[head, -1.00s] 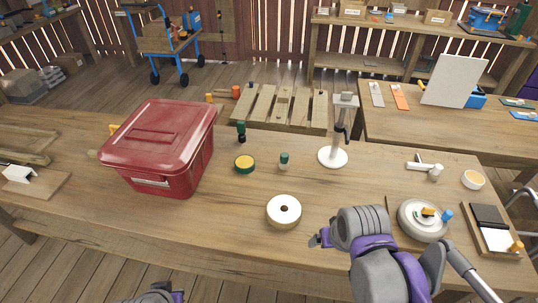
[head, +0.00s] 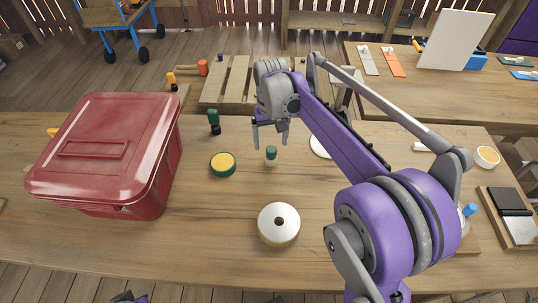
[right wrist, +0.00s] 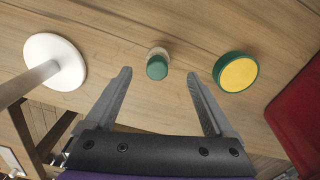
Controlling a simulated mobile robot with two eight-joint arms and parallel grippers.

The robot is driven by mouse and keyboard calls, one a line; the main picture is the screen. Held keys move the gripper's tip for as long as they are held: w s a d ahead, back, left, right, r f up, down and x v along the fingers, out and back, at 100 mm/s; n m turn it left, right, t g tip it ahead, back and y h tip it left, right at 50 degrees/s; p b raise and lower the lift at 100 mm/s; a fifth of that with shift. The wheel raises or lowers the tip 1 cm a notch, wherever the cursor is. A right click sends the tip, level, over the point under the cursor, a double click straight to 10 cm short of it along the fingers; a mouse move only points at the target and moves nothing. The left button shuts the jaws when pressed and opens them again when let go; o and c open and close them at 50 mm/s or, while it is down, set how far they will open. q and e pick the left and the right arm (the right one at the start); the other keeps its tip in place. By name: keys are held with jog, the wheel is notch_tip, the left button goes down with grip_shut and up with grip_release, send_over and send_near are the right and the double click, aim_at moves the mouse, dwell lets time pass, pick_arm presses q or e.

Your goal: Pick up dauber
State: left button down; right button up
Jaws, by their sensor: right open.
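A small dauber (head: 271,156) with a green cap and pale body stands upright on the wooden table. In the right wrist view the dauber (right wrist: 157,65) lies between and just beyond the two finger tips. My right gripper (head: 270,137) is open and empty, above and close to the dauber, fingers pointing down. Its spread fingers also show in the right wrist view (right wrist: 160,75). A taller dark green bottle-like item (head: 213,122) stands further left. Only a scrap of my left gripper (head: 128,298) shows at the bottom edge; its fingers cannot be made out.
A red lidded bin (head: 105,150) stands at left. A white stand base (head: 320,147) is close on the right, partly behind my arm.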

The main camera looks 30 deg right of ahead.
aim_at(271, 149)
jog(key=f, duration=0.6)
jog(key=shift+w+d+f, duration=0.2)
jog(key=shift+d+f, duration=0.05)
jog(key=shift+c, duration=0.3)
grip_shut()
notch_tip(271, 149, up, 10)
jog(key=shift+r+p, duration=0.1)
jog(key=shift+p, duration=0.2)
jog(key=c, duration=0.5)
grip_release()
jog(key=shift+c, duration=0.2)
jog(key=c, duration=0.7)
